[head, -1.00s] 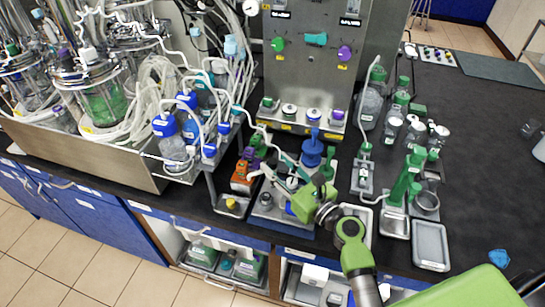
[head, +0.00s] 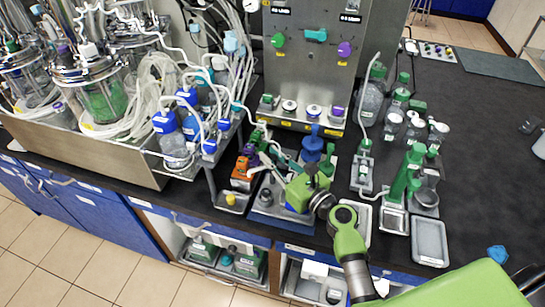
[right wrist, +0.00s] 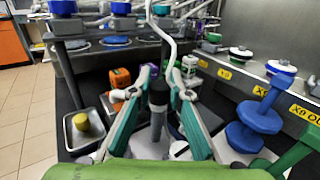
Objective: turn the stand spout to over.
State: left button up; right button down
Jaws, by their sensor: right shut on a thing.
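In the right wrist view, a white bent spout (right wrist: 173,30) rises between the fingertips of my right gripper (right wrist: 163,75). A dark grey upright post (right wrist: 157,98) stands below it, between the teal fingers. The fingers are closed in on the spout and post; the exact contact is partly hidden. In the head view, my right gripper (head: 264,156) reaches in from the right, low over the front of the bench, and its green body hides part of the stand. My left gripper is not in view.
A blue spool-shaped part (head: 312,147) stands close behind the gripper, also seen in the wrist view (right wrist: 255,115). An orange block (head: 242,173) and a tray with a yellow knob (head: 230,201) are left.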

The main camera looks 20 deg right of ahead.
jog(key=shift+y, duration=0.3)
jog(key=n+g+y+b, duration=0.1)
jog(key=n+y, duration=0.1)
jog(key=n+g+y+b, duration=0.1)
jog(key=g+y+b, duration=0.1)
jog(key=shift+d+f+n+y, duration=0.2)
jog(key=shift+n+y, duration=0.1)
jog(key=shift+n, duration=0.1)
jog(key=n+g+y+b, duration=0.2)
jog(key=n+g+y, duration=0.1)
jog(key=shift+a+b, duration=0.1)
jog(key=shift+b, duration=0.2)
jog(key=shift+r+n+g+y+b, duration=0.2)
jog(key=shift+n+g+y+b, duration=0.65)
jog(key=shift+g, duration=0.65)
jog(key=c, duration=1.9)
grip_release()
jog(key=shift+a, duration=0.1)
